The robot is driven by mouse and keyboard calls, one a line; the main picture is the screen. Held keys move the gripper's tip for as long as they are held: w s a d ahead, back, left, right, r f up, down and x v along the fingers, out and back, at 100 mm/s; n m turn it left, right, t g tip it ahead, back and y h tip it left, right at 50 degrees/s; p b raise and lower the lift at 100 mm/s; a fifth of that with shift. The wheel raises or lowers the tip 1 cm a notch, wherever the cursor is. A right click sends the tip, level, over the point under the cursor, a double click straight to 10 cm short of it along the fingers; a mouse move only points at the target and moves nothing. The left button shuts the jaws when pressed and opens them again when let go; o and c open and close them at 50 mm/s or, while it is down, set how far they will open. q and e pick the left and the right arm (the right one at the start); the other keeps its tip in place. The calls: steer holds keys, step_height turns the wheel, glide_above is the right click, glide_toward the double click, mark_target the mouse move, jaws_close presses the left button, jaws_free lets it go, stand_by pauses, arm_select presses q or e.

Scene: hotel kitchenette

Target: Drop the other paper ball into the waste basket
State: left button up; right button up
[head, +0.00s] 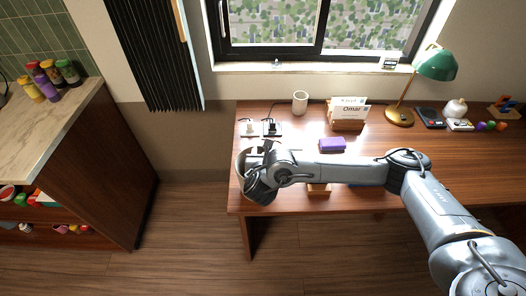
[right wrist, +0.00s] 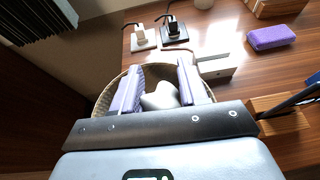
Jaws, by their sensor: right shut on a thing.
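A crumpled white paper ball (right wrist: 161,97) is held between the two purple-padded fingers of my right gripper (right wrist: 158,84). In the head view the right gripper (head: 259,180) is at the desk's left end, and the ball is hidden. The round waste basket (right wrist: 103,103) has a light woven rim and is behind and around the fingers in the right wrist view. In the head view only a bit of the basket (head: 241,160) shows left of the gripper. The fingers and ball appear over its opening; how deep they reach I cannot tell. My left gripper is not in view.
The wooden desk (head: 450,165) bears a purple block (head: 332,144), two chargers (right wrist: 143,38), a white cup (head: 300,102), a card holder (head: 347,115) and a green lamp (head: 436,64). A counter (head: 50,110) stands at left. Open floor (head: 180,235) lies between them.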

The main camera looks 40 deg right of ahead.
steer(key=o, duration=1.1)
steer(key=shift+s+a+r+p, duration=0.4)
steer(key=shift+p, duration=0.15)
steer(key=p+v, duration=0.3)
steer(key=v, duration=0.6)
steer(key=shift+s+a+p, duration=0.2)
steer(key=shift+p, duration=0.2)
